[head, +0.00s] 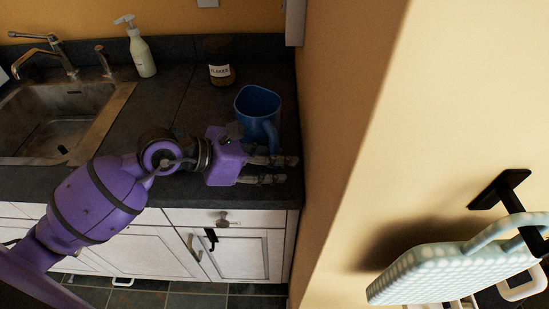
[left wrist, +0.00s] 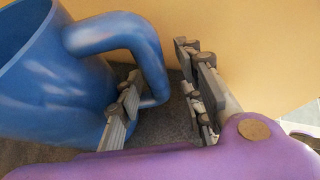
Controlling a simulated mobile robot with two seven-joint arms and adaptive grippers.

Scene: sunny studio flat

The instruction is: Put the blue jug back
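The blue jug (head: 257,101) stands upright on the dark counter, near its right end by the wall. Its handle points toward the front of the counter. My left gripper (head: 282,170) is just in front of the jug, with its two fingers apart and pointing right. In the left wrist view the jug (left wrist: 35,85) fills the left side. Its handle (left wrist: 150,62) shows between the two spread fingers of the gripper (left wrist: 165,105); the left finger overlaps the handle's opening. I cannot tell whether either finger touches the handle. My right gripper is not in view.
A jar labelled flakes (head: 220,62) stands behind the jug to the left. A soap bottle (head: 141,50) stands near the sink (head: 62,118). The wall (head: 335,110) closes off the right side. An ironing board (head: 455,268) hangs at lower right.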

